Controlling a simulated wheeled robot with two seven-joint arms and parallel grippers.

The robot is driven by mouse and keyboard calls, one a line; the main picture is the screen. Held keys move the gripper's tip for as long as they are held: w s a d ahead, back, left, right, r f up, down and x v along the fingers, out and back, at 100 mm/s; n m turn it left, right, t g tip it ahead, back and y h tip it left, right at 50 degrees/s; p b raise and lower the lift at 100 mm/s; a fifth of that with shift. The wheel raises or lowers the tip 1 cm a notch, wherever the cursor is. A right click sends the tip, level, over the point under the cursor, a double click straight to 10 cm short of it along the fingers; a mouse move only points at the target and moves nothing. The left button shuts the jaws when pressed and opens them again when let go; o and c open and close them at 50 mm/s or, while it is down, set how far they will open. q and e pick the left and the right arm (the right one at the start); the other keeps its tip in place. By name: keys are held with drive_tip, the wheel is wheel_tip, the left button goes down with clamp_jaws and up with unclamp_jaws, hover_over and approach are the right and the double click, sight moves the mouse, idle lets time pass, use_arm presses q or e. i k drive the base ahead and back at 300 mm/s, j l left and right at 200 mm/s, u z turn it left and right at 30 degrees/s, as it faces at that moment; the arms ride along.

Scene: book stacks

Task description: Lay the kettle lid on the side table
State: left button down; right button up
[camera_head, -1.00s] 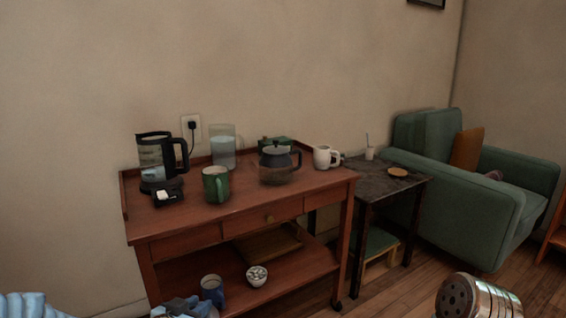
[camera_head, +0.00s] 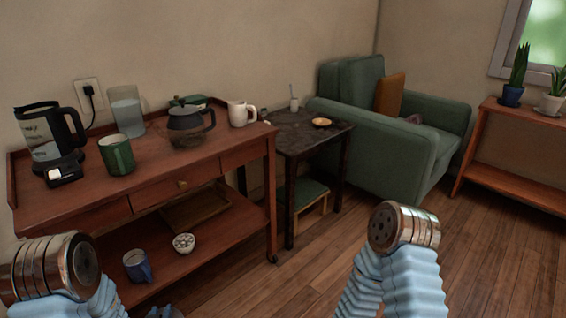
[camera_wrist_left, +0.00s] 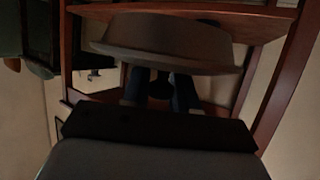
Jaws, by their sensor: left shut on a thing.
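The kettle lid (camera_wrist_left: 165,45), a round, shallow grey-brown piece, shows in the left wrist view just beyond my fingertips. My left gripper (camera_wrist_left: 157,92) is shut on it near its middle; the grip itself is in shadow. In the head view only a little of my left gripper (camera_head: 163,312) shows at the bottom edge, in front of the wooden cart. The electric kettle (camera_head: 48,140) stands at the cart's left end, with no lid visible. The side table (camera_head: 285,135), with a dark worn top, stands right of the cart. My right gripper is outside the views.
A cup with a straw (camera_head: 294,104) and a small orange-brown dish (camera_head: 321,122) stand on the side table; its front left top is bare. The cart (camera_head: 90,208) holds a glass pot (camera_head: 187,128) and several vessels. A green armchair (camera_head: 395,150) stands right. Floor is clear ahead.

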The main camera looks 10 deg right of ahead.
sight(307, 133)
drive_tip(key=i+l, duration=0.15)
drive_tip(key=l, duration=0.25)
drive_tip(key=i+l, duration=0.15)
drive_tip(key=l, duration=0.25)
drive_tip(key=i+l, duration=0.15)
drive_tip(key=l, duration=0.25)
drive_tip(key=i+l, duration=0.15)
drive_tip(key=l, duration=0.25)
drive_tip(key=i+l, duration=0.15)
drive_tip(key=l, duration=0.25)
drive_tip(key=i+l, duration=0.15)
drive_tip(key=l, duration=0.25)
drive_tip(key=i+l, duration=0.15)
drive_tip(key=l, duration=0.25)
